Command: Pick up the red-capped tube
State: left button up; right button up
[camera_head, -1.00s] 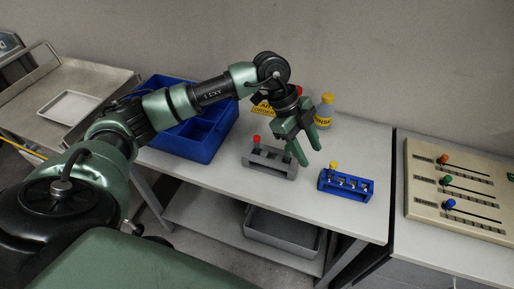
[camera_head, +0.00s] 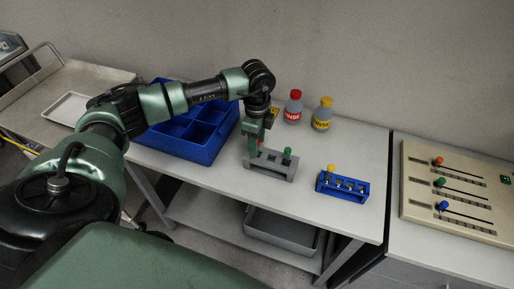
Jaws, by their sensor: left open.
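The grey rack (camera_head: 270,168) stands on the white table. A green-capped tube (camera_head: 287,153) is upright at its right end. My left gripper (camera_head: 253,147) is open and points down over the rack's left end. The red-capped tube is hidden behind the gripper there, so I cannot tell whether the fingers are around it or touch it. My right gripper is not in view.
A blue rack (camera_head: 343,187) with a yellow-capped tube (camera_head: 331,171) stands right of the grey rack. Behind are a red-capped bottle (camera_head: 293,108) and a yellow-capped bottle (camera_head: 322,115). A blue divided bin (camera_head: 200,150) is at left. The table's front right is clear.

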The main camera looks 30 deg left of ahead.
pick_arm(q)
grip_shut()
dwell(0.3)
